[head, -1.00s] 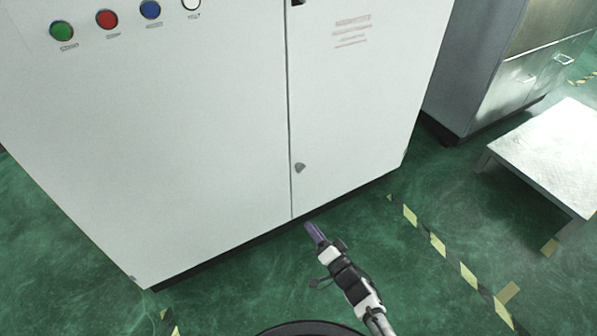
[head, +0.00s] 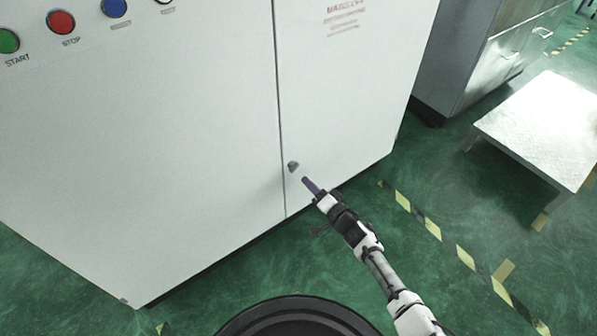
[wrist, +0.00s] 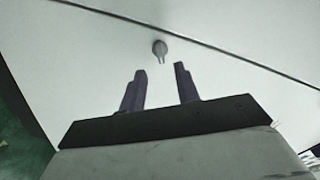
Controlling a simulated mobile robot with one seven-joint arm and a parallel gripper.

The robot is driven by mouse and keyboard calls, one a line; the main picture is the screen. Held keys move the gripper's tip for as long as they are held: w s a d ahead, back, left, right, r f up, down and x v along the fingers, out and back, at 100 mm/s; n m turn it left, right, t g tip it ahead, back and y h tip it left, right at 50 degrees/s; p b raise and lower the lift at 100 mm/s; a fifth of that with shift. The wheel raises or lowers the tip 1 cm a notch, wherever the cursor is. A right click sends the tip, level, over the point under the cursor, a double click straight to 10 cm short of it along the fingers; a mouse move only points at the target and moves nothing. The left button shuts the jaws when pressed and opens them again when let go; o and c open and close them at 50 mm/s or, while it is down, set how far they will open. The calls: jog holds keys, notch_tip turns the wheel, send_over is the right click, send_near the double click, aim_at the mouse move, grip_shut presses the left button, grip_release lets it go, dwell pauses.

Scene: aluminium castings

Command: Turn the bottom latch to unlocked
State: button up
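The bottom latch (head: 293,166) is a small grey knob on the white cabinet door, just right of the door seam. In the wrist view the latch (wrist: 159,48) lies ahead of the fingertips, roughly centred between them, with its narrow end pointing towards my gripper. My gripper (head: 307,183) is just below and right of the latch in the head view. In the wrist view my gripper (wrist: 160,70) has two dark purple fingers spread apart with nothing between them. The fingers look apart from the latch.
The white cabinet (head: 150,150) fills the left and middle, with several coloured buttons at its top left. A low metal table (head: 545,120) and a grey steel cabinet (head: 480,60) stand at the right. Green floor with yellow-black tape (head: 440,235) is clear between.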

aim_at(296, 169)
jog(key=x, duration=0.6)
jog(key=shift+w+a, duration=0.25)
jog(key=shift+w, duration=0.05)
grip_shut()
